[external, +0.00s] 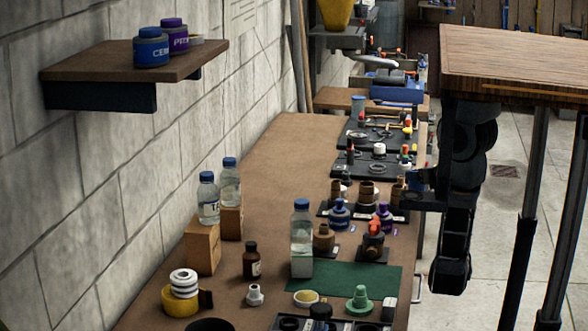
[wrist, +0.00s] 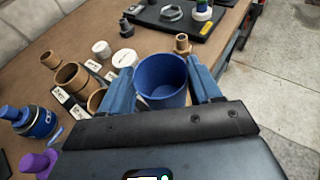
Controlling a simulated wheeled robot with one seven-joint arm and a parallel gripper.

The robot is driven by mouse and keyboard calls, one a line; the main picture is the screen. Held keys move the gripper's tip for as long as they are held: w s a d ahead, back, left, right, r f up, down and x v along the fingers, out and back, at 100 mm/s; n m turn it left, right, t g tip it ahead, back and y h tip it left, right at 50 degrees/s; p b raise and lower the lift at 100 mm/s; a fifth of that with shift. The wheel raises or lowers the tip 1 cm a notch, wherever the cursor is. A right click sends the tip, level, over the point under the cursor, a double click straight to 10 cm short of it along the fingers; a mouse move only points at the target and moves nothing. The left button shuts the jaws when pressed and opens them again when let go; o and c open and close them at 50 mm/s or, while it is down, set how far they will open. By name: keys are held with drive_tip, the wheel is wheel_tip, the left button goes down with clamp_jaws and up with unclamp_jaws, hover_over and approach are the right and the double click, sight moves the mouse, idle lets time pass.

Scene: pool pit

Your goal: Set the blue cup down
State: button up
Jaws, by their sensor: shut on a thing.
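The blue cup (wrist: 162,82) is upright and open-topped between the two blue fingers of my gripper (wrist: 163,76) in the wrist view. My gripper is shut on it, one finger against each side. The cup's base is hidden, so I cannot tell whether it touches the table. In the external view my gripper (external: 414,179) is small at the right edge of the long brown workbench (external: 285,150), and the cup cannot be made out clearly there.
Brown cups (wrist: 72,76) and white-lidded pots stand left of the cup. A small brown fitting (wrist: 182,44) and a black tray (wrist: 178,17) lie beyond it. A blue bottle (wrist: 36,122) and purple bottle (wrist: 38,163) are nearer left. The bench edge drops to floor at right.

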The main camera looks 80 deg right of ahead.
drive_tip(key=s+d+r+n+t+y, duration=0.1)
drive_tip(key=s+d+r, duration=0.1)
drive_tip(key=d+r, duration=0.4)
drive_tip(key=w+d+n+t+y, duration=0.35)
drive_tip(key=w+d, duration=0.25)
drive_tip(key=d, duration=0.5)
drive_tip(key=shift+g, duration=0.45)
drive_tip(key=shift+w+a+f, duration=0.35)
drive_tip(key=shift+w+f, duration=1.5)
drive_tip(key=shift+f, duration=0.05)
drive_tip(key=shift+w+a+f, duration=0.4)
drive_tip(key=shift+w+f, duration=1.45)
drive_tip(key=shift+w+a+f, duration=0.35)
drive_tip(key=shift+w+f, duration=1.5)
drive_tip(key=shift+f, duration=0.05)
drive_tip(key=shift+f, duration=0.1)
drive_tip(key=o, duration=1)
drive_tip(key=shift+o, duration=0.2)
